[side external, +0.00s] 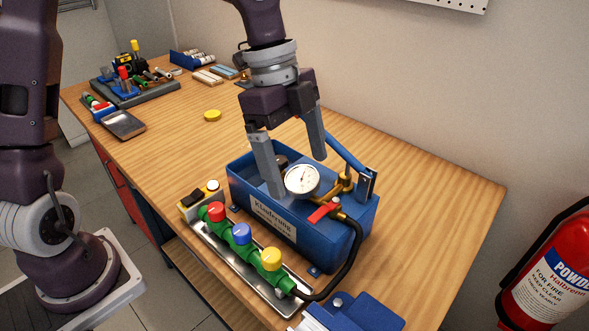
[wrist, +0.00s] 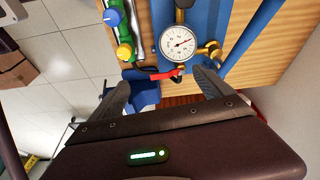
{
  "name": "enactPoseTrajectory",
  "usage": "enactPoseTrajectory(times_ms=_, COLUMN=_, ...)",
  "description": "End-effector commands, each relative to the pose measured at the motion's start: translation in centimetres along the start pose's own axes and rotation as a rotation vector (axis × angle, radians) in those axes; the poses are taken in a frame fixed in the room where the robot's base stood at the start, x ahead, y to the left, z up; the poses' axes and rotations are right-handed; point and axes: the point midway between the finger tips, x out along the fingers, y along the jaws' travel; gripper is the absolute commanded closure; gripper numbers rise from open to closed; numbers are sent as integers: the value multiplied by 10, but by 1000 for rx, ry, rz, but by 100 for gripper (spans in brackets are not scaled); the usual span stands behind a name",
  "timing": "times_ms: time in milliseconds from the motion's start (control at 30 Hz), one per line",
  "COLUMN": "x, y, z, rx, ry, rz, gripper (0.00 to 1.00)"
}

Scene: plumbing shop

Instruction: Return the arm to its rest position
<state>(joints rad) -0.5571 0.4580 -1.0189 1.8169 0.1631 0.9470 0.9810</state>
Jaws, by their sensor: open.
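My gripper (side external: 300,168) is open and empty, with its fingers pointing down over the blue test pump (side external: 248,165). In the side view one finger overlaps the pump near its round pressure gauge (side external: 302,180); I cannot tell whether it touches. In the wrist view the two fingers (wrist: 162,92) stand wide apart, with the gauge (wrist: 178,43) and a red lever (wrist: 166,75) beyond them. A black hose runs from the pump to a green manifold (side external: 241,246) with red, blue and yellow caps, lying in a metal tray.
A small box with a black switch (side external: 194,198) sits beside the manifold. A blue part (side external: 352,312) lies at the front edge. A tool tray (side external: 135,92) and a yellow disc (side external: 212,115) are farther back. The wooden table (side external: 460,215) is clear at right. A fire extinguisher (side external: 552,275) hangs at far right.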

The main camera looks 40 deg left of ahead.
Motion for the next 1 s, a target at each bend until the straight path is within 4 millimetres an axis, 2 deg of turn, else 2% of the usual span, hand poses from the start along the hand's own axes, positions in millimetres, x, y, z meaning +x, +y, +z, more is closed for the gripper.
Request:
enactPoseTrajectory(times_ms=100, x=-12, y=36, z=35, rx=-258, ry=-205, rz=-137, gripper=9)
enactPoseTrajectory(times_ms=200, x=-40, y=71, z=67, rx=-569, ry=-260, rz=-319, gripper=9)
enactPoseTrajectory(times_ms=333, x=-70, y=118, z=98, rx=-958, ry=-129, rz=-511, gripper=9)
enactPoseTrajectory(times_ms=400, x=-77, y=138, z=107, rx=-1120, ry=-17, rz=-555, gripper=9)
enactPoseTrajectory(times_ms=500, x=-80, y=158, z=115, rx=-1271, ry=112, rz=-567, gripper=9)
enactPoseTrajectory(times_ms=633, x=-79, y=166, z=118, rx=-1347, ry=181, rz=-559, gripper=9)
enactPoseTrajectory(times_ms=1000, x=-79, y=166, z=118, rx=-1348, ry=183, rz=-558, gripper=9)
